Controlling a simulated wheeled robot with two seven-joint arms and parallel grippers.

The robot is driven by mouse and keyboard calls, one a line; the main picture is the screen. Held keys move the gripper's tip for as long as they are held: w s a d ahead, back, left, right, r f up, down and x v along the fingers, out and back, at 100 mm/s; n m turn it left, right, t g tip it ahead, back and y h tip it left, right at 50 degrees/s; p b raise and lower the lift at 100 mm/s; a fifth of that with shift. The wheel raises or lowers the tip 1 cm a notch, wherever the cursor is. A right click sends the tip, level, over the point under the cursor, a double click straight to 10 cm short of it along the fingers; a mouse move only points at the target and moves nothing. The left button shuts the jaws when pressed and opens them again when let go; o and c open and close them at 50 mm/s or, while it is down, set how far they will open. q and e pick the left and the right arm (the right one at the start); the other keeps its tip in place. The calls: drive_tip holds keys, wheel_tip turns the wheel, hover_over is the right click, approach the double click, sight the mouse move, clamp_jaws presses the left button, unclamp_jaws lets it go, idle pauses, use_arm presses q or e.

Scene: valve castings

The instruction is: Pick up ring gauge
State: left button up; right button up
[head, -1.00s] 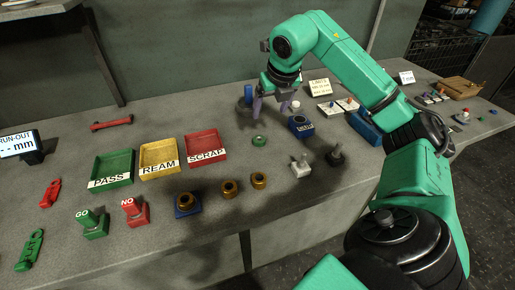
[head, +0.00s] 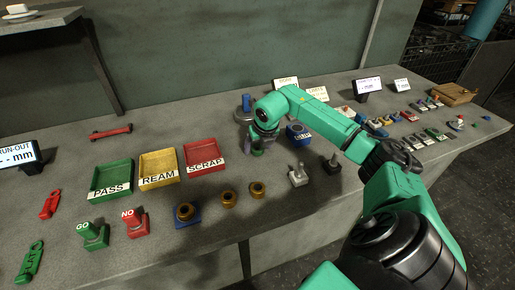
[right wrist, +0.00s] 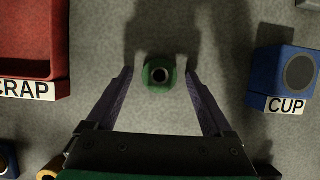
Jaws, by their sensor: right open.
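The ring gauge is a small green ring with a dark round hole (right wrist: 160,74), lying on the grey bench. In the head view the green ring (head: 257,153) shows just below my right gripper (head: 257,146), partly hidden by it. In the right wrist view my right gripper (right wrist: 158,72) is open. Its two purple fingertips stand left and right of the ring, with a gap on each side. I cannot tell exactly how high the tips are above the bench. My left gripper is out of view.
The red SCRAP tray (head: 188,164) is left of the ring, beside the yellow REAM tray (head: 142,178) and green PASS tray (head: 92,188). A blue CUP block (right wrist: 262,78) stands to the right. Brass bushings (head: 228,207) and a grey-white fixture (head: 298,181) are nearer the front.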

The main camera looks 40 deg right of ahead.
clamp_jaws()
drive_tip(key=shift+r, duration=0.1)
